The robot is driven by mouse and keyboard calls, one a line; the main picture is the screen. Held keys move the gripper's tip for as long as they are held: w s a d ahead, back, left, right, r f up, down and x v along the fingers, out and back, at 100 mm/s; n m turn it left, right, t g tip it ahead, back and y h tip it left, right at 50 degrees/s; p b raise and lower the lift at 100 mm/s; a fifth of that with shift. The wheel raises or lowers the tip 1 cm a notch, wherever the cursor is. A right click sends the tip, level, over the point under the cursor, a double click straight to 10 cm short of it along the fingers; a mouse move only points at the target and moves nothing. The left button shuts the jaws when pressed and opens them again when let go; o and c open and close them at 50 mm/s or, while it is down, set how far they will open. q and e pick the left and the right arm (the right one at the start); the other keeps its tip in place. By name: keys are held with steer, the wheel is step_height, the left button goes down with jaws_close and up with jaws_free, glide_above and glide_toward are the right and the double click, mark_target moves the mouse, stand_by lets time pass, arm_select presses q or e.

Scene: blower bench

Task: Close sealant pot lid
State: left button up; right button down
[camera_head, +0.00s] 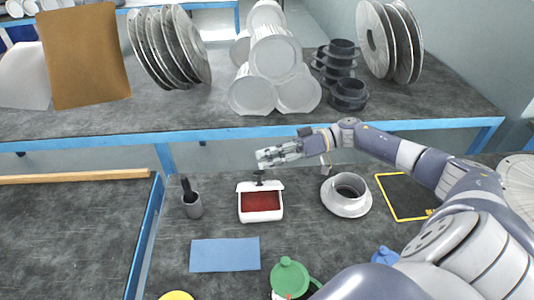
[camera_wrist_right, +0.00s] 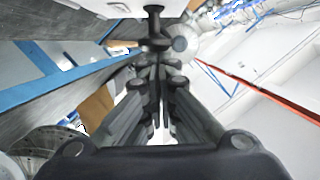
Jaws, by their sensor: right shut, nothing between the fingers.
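The sealant pot (camera_head: 261,202) appears to be the white box with a dark red inside, standing on the bench in the head view. Its inside is exposed. The lid (camera_head: 259,186) seems to stand raised along the far edge, with a black knob (camera_head: 258,178) on it. In the right wrist view, a black knob on a stem (camera_wrist_right: 153,20) sticks out from a white surface at the top. My right gripper (camera_head: 261,160) is shut and empty, just beyond and above the knob; contact cannot be told. My left gripper is not in view.
A grey cup (camera_head: 192,207) holding a dark tool stands left of the pot. A white ringed part (camera_head: 346,196) stands right. A blue cloth (camera_head: 225,254) and green-lidded container (camera_head: 289,276) lie nearer. The rear table's blue edge (camera_head: 230,135) runs behind my gripper.

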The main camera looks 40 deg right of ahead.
mark_target(251, 188)
steer(key=shift+s+a+r+n+p, duration=0.2)
steer(key=shift+s+n+p, duration=0.15)
steer(key=shift+p, duration=0.3)
steer(key=s+n+p, duration=0.1)
steer(key=p, duration=0.1)
steer(key=s+a+n+p, duration=0.1)
steer(key=p, duration=0.1)
steer(key=shift+s+a+f+t+h, duration=0.25)
steer(key=shift+f+t+h, duration=0.15)
steer(key=shift+s+a+f+n+t+h+p, duration=0.3)
steer(key=shift+s+a+f+n+p, duration=0.2)
steer(key=shift+s+f+n+p, duration=0.5)
steer(key=shift+s+a+f, duration=0.15)
steer(key=shift+a+f, duration=0.05)
